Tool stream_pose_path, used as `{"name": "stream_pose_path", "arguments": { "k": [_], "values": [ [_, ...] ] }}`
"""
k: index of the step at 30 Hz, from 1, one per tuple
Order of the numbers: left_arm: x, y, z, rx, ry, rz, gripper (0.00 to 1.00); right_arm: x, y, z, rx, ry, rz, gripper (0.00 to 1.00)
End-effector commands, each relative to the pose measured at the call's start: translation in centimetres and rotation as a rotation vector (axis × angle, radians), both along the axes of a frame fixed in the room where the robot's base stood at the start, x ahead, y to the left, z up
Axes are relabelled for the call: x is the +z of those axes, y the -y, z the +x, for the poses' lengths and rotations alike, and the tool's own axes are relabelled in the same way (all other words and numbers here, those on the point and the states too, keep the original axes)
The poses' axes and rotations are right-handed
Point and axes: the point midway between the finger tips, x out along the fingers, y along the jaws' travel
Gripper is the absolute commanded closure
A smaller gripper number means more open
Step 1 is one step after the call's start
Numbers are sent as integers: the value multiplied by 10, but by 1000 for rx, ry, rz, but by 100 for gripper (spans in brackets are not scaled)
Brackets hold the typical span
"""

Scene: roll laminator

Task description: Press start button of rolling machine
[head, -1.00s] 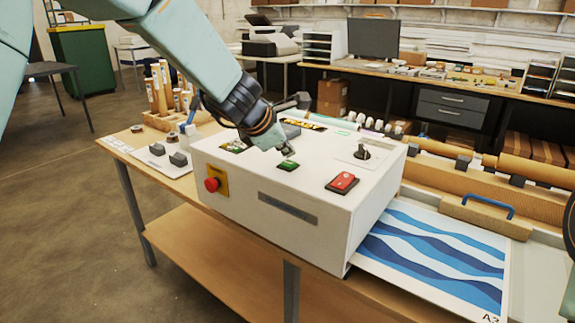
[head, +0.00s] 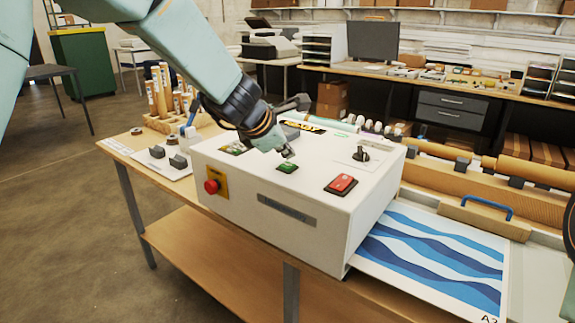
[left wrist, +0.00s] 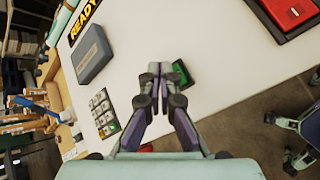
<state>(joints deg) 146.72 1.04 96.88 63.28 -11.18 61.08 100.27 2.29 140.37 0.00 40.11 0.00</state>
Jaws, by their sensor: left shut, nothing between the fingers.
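The white control box of the rolling machine (head: 330,210) stands on a wooden table. On its top are a green button (head: 287,167), a red rocker switch (head: 341,185) and a black knob (head: 361,154). My left gripper (head: 288,152) is shut and empty, just behind the green button in the head view. In the left wrist view its closed fingers (left wrist: 155,75) are beside the green button (left wrist: 180,74) and partly cover it. I cannot tell whether the fingertips touch the box. The display reads READY (left wrist: 85,18).
A red emergency button (head: 211,186) on a yellow plate is on the box's front. A sheet with blue waves (head: 430,262) lies to the right, beside the rollers (head: 540,205). Small tools and a rack of rolls (head: 165,105) stand at the left.

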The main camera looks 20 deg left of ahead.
Motion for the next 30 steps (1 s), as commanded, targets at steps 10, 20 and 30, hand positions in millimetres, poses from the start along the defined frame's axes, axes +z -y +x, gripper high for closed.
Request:
{"name": "stream_pose_path", "arguments": {
  "k": [10,20,30],
  "values": [
    [-9,-1,1,0,0,0,100,-9,0,0,0,0,0,40],
    [-9,-1,1,0,0,0,100,-8,0,0,0,0,0,40],
    [-12,-1,1,0,0,0,100,-11,0,0,0,0,0,40]
  ]
}}
